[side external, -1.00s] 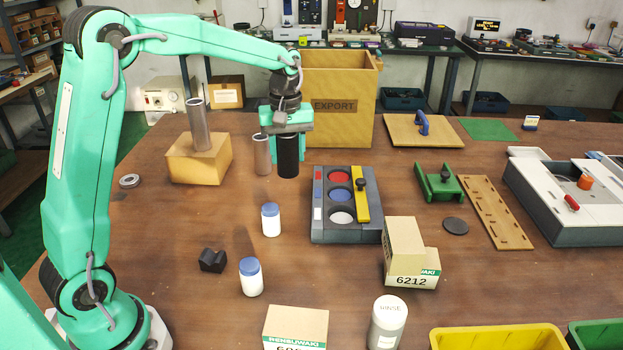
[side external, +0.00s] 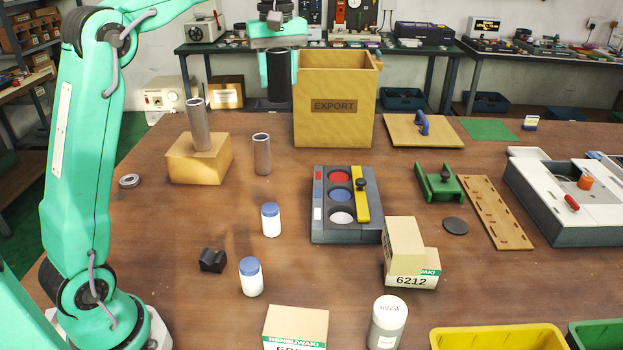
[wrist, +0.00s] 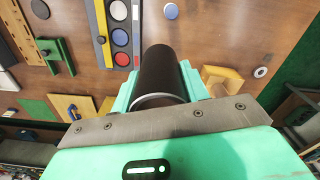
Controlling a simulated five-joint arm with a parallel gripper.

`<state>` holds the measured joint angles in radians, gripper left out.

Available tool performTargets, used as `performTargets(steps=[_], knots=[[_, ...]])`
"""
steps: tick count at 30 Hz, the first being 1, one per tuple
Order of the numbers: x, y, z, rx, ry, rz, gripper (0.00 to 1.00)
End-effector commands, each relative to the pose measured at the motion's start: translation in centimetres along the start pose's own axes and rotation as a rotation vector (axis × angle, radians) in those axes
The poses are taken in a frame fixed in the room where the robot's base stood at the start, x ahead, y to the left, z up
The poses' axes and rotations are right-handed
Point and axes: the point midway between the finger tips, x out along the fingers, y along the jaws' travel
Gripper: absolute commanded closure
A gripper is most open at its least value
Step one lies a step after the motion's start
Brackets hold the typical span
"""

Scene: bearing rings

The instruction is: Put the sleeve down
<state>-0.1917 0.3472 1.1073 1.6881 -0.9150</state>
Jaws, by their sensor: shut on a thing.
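My gripper (side external: 279,68) is shut on a dark, nearly black sleeve (side external: 278,82) and holds it upright, high above the table near the left side of the EXPORT box. The sleeve's lower end is clear of the table. In the wrist view the sleeve (wrist: 165,72) lies between the two green fingers, with a pale rim at its near end. A grey metal tube (side external: 262,155) stands on the table below. Another grey tube (side external: 200,128) stands on a cardboard block.
The open EXPORT box (side external: 333,125) stands at the back. A grey tray (side external: 345,238) with coloured round recesses is mid-table. White bottles (side external: 271,222), a black V-shaped block (side external: 212,261) and small cartons (side external: 403,250) stand nearer. Brown table is bare around the grey tube.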

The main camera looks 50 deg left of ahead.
Motion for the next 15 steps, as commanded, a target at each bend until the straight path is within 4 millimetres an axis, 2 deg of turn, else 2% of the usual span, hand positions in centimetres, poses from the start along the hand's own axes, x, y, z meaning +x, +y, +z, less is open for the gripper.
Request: performTargets(steps=[8,15], knots=[[-0.6,-2.5,-6.3,-0.307,0.002,0.003,0.98],[-0.8,-6.7,-12.9,-0.655,0.002,0.003,0.98]])
